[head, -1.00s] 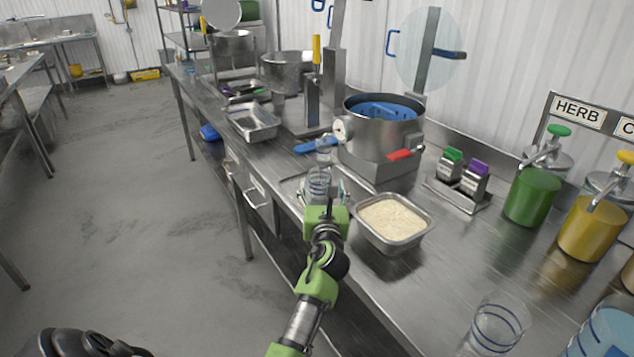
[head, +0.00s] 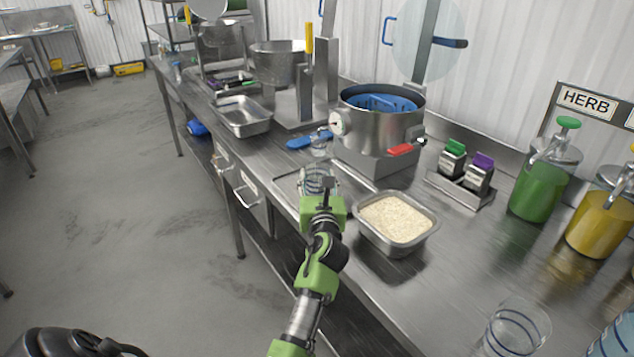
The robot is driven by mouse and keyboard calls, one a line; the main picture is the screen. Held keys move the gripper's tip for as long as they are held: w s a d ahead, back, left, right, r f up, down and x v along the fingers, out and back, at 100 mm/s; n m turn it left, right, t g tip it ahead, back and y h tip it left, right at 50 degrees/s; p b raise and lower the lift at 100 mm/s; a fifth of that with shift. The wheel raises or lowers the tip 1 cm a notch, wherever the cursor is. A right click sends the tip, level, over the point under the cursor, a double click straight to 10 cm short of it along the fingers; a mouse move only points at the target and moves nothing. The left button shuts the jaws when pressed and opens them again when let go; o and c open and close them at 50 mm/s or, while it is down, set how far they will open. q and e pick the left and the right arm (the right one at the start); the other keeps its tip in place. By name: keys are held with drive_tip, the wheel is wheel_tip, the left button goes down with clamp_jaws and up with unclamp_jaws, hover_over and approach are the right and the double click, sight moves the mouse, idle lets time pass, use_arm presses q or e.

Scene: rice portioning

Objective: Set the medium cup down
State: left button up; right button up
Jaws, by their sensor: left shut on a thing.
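My left gripper (head: 326,187) is shut on a clear cup with dark blue rings, the medium cup (head: 314,181). The cup looks upright, at the shallow metal tray (head: 286,193) on the counter. The gripper hides its near side and base, so I cannot tell whether it touches the tray. A smaller clear cup (head: 319,148) stands just behind it, near the blue handle. My right gripper is out of view.
A metal pan of rice (head: 433,232) sits right of my left gripper. A steel pot (head: 378,138) with a red handle stands behind. A large clear ringed cup (head: 516,328) is at front right. Shakers (head: 466,170) and sauce pumps (head: 543,190) line the right back.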

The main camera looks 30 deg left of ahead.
sight(316, 167)
use_arm(q)
drive_tip(key=shift+r, duration=0.15)
drive_tip(key=shift+a+r, duration=0.1)
drive_tip(key=shift+r, duration=0.3)
wheel_tip(316, 167, up, 2)
drive_tip(key=shift+s+r+p, duration=0.1)
drive_tip(key=shift+r+p, duration=0.15)
drive_tip(key=shift+p, duration=0.35)
drive_tip(key=s+d+r+p, duration=0.2)
drive_tip(key=s+r, duration=0.7)
drive_tip(key=s, duration=0.4)
drive_tip(key=shift+s+d+r, duration=0.15)
drive_tip(key=shift+s+d, duration=0.15)
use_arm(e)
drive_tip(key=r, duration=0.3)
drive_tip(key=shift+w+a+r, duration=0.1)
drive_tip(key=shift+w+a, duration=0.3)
